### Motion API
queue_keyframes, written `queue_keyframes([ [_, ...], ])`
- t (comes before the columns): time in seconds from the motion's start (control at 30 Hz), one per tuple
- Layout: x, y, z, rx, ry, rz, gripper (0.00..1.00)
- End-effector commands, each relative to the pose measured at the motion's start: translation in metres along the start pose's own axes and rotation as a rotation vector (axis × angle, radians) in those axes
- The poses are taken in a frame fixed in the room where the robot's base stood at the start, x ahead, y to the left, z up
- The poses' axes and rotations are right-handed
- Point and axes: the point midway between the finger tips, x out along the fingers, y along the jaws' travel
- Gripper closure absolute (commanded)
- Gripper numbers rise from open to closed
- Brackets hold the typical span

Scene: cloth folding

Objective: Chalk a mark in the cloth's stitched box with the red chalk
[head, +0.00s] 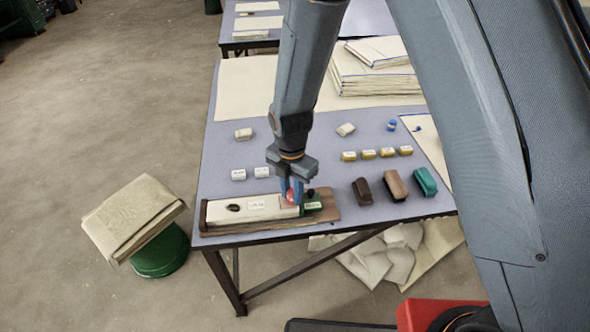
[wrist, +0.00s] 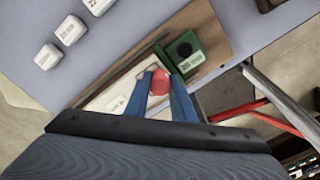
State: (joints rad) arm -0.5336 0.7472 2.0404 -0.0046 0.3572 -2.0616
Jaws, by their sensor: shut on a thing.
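My gripper (head: 291,190) is shut on the red chalk (wrist: 159,84), which shows as a round red end between the blue fingers in the wrist view. It is at the right end of the folded cream cloth (head: 222,209), which lies on a brown wooden board (head: 325,209) at the table's front edge. The cloth bears a dark oval spot and a small label. The stitched box (wrist: 148,67) shows only in part at the cloth's right end, behind the fingers. I cannot tell whether the chalk touches the cloth.
A green block (wrist: 187,50) with a dark round top stands on the board just right of the cloth. White labelled blocks (head: 239,174) lie behind. Brown, tan and teal blocks (head: 424,181) stand to the right. Folded cloths (head: 372,75) are stacked at the back.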

Motion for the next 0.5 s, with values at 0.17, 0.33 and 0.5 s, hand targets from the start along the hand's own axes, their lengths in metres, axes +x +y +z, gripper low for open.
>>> queue_keyframes([
  [0.17,-0.02,-0.004,0.003,0.0,-0.002,0.004,0.99],
  [0.33,-0.035,-0.005,0.003,0.001,0.0,0.001,0.99],
  [0.5,-0.051,-0.005,0.004,0.003,-0.001,0.001,0.99],
])
